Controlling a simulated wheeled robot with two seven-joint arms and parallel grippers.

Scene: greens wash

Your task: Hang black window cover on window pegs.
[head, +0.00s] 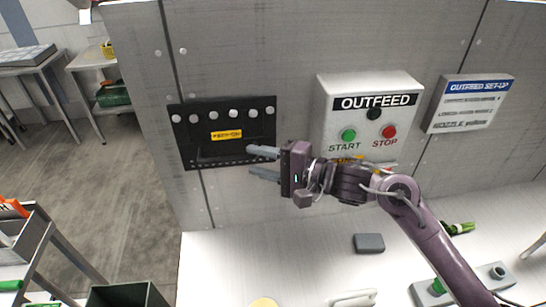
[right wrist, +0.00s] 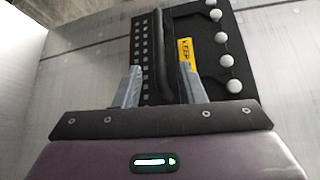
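The black window cover (head: 255,127) is flat against the grey wall panel, with a yellow label in its middle. Several pale round pegs (head: 213,115) show in a row along its upper part. A raised dark handle bar (right wrist: 163,50) runs along its lower part in the right wrist view, with a row of small holes beside it. My right gripper (head: 251,161) is at the cover's lower right, fingers apart and empty. In the right wrist view the fingertips (right wrist: 160,70) are on either side of the handle's line, not closed on it. The window behind the cover is hidden. My left gripper is out of view.
An OUTFEED box (head: 366,135) with start and stop buttons juts from the wall right of the cover. A set-up sign (head: 470,103) is further right. The white counter (head: 230,265) below holds a grey block (head: 369,243). Metal tables stand at left.

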